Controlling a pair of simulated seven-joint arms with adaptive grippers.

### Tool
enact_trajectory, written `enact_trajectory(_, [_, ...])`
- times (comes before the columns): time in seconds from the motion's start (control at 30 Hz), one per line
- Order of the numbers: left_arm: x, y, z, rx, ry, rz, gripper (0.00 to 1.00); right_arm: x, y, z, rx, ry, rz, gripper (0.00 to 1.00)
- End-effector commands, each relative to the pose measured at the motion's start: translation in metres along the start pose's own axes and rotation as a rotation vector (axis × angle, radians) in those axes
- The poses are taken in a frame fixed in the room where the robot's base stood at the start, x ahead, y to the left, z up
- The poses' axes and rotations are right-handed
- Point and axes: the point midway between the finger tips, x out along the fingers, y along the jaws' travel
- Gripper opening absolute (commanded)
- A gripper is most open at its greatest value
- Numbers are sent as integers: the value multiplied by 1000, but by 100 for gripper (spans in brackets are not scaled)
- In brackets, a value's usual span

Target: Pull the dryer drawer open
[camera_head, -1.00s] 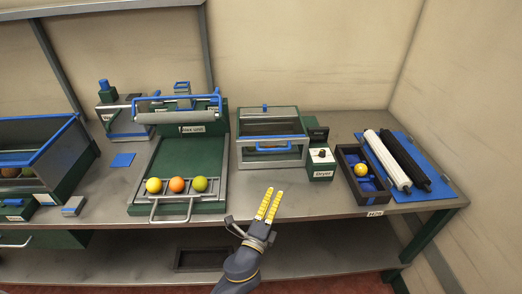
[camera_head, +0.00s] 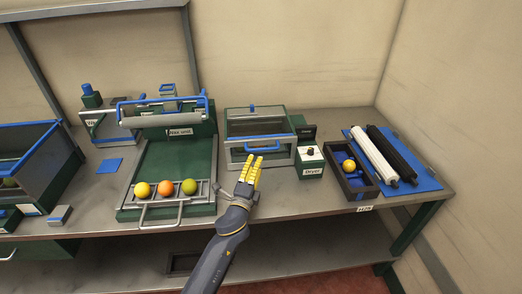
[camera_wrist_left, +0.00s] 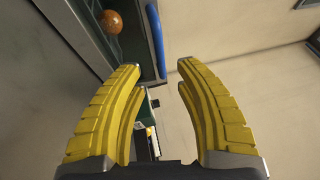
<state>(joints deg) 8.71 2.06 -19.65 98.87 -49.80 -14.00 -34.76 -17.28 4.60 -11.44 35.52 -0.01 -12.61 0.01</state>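The dryer (camera_head: 256,124) is a grey and green box with a clear top near the middle of the bench. A blue bar handle (camera_head: 268,148) runs across the front of its drawer, which looks closed. My left gripper (camera_head: 253,160) has yellow fingers and is just in front of and below the handle. In the left wrist view, its fingers (camera_wrist_left: 158,68) are spread with nothing between them, and the blue handle (camera_wrist_left: 155,42) lies just beyond the tips. I cannot tell whether they touch it. My right gripper is not in view.
A control box labelled Dryer (camera_head: 311,171) stands right of the dryer. The wax unit (camera_head: 173,162) with several fruits on its front rack is to the left. A dark tray (camera_head: 370,187) with a yellow fruit stands farther right.

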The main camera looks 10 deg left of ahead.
Motion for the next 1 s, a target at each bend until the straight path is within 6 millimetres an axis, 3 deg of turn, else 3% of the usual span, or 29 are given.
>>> enact_trajectory(0.2, [38, -1, -1, -1, 0, -1, 34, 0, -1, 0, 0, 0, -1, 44])
enact_trajectory(0.43, [64, 0, 0, -2, 0, -1, 34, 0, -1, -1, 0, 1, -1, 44])
enact_trajectory(0.7, [76, 0, 0, -1, 0, 0, 34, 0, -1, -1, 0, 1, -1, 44])
enact_trajectory(1.0, [76, 0, 0, -1, 0, 0, 34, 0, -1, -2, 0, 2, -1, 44])
